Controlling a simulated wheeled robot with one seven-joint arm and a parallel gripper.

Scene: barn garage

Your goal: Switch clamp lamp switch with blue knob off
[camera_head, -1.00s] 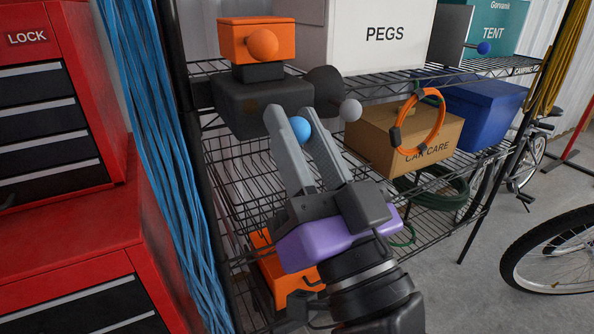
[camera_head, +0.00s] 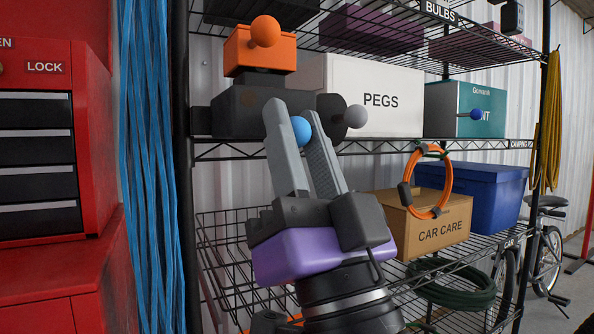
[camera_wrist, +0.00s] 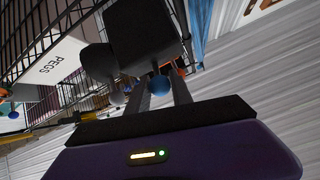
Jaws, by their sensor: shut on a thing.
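A light blue ball knob (camera_head: 301,129) sits between the fingertips of my gripper (camera_head: 302,118), which is shut on it. It also shows between the two fingers in the wrist view (camera_wrist: 160,85). The knob is in front of a dark grey box-shaped body (camera_head: 240,112) on the shelf, with a dark round piece and a grey ball (camera_head: 355,116) at its right. What the knob attaches to is hidden behind my fingers.
An orange box with an orange ball (camera_head: 265,31) stands on the dark body. The wire shelf holds a white PEGS box (camera_head: 390,98), a CAR CARE carton (camera_head: 440,231) and a blue bin (camera_head: 490,195). Blue cords (camera_head: 145,160) and a red cabinet (camera_head: 95,140) are at the left.

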